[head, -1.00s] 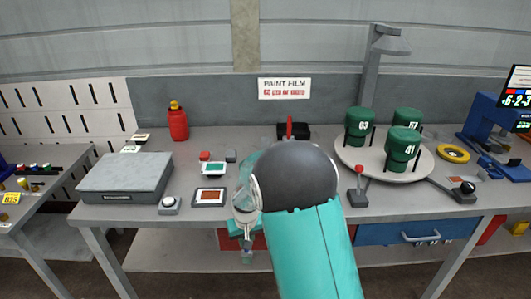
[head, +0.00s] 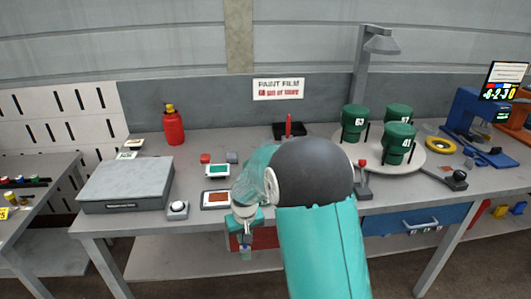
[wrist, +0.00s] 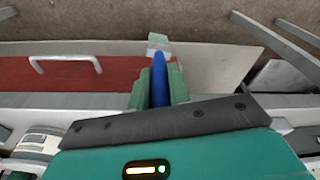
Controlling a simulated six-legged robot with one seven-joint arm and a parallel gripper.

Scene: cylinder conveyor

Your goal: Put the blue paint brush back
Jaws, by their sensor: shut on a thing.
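My gripper (wrist: 157,92) is shut on the blue paint brush (wrist: 159,78). In the wrist view the brush's blue handle stands between the two green fingers, with a pale end (wrist: 158,41) beyond them. In the head view my gripper (head: 245,240) hangs at the bench's front edge, in front of the red drawer (head: 266,238); the brush is hard to make out there. A black holder (head: 287,137) with an upright red piece (head: 289,122) stands at the back of the bench, partly hidden by my arm.
The grey bench (head: 145,222) carries a grey box (head: 125,184), a red bottle (head: 173,127), small panels and a white round stand (head: 430,160) with green cans. A lever (head: 362,180) stands right of my arm. A blue drawer (head: 415,218) is below.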

